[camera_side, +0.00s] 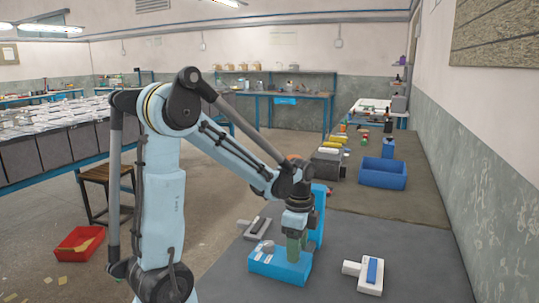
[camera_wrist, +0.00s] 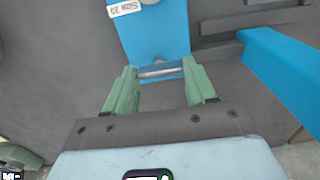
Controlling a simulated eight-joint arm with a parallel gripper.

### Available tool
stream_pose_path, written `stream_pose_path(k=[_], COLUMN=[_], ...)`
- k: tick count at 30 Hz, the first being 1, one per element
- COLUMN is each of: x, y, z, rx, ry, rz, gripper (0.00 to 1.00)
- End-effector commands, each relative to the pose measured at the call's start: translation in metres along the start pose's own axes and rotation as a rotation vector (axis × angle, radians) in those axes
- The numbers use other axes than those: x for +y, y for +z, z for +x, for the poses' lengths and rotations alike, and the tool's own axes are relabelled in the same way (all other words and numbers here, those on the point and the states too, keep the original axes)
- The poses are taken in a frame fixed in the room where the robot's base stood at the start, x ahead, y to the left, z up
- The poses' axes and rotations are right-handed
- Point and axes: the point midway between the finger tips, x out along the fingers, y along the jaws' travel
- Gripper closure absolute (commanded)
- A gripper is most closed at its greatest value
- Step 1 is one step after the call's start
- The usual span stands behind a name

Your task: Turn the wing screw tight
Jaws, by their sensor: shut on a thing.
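My gripper (camera_side: 296,247) points down over a blue fixture (camera_side: 275,268) on the dark grey bench mat, and its green fingers hide part of the fixture. In the wrist view, the green fingertips of my gripper (camera_wrist: 161,74) stand either side of a silvery metal bar, apparently the wing screw (camera_wrist: 158,71), at the end of the blue fixture (camera_wrist: 155,35). The gripper is shut on it. The screw itself is hidden in the side view, and its thread and how far it sits in are not visible. A white label on the fixture reads like "Size 20".
A blue upright (camera_side: 319,215) stands close behind my gripper. A white device with a blue strip (camera_side: 372,270) lies to the right, and a grey-white one (camera_side: 255,228) to the left. A blue bin (camera_side: 383,174) stands farther back. The mat's right side is mostly clear.

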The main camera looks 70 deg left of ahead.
Motion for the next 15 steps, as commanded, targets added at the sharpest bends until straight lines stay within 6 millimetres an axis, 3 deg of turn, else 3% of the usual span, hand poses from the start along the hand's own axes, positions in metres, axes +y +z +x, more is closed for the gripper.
stream_pose_path(k=[8, 9, 13, 15], x=[-0.0001, 0.0000, 0.0000, 0.0000], y=[-0.0002, -0.0002, -0.0002, -0.0002], z=[-0.0003, -0.0003, -0.0002, -0.0001], rx=[0.000, 0.000, 0.000, 0.000], ry=[0.000, 0.000, 0.000, 0.000], rz=[0.003, 0.003, 0.002, 0.001], gripper=[0.75, 0.39, 0.19, 0.19])
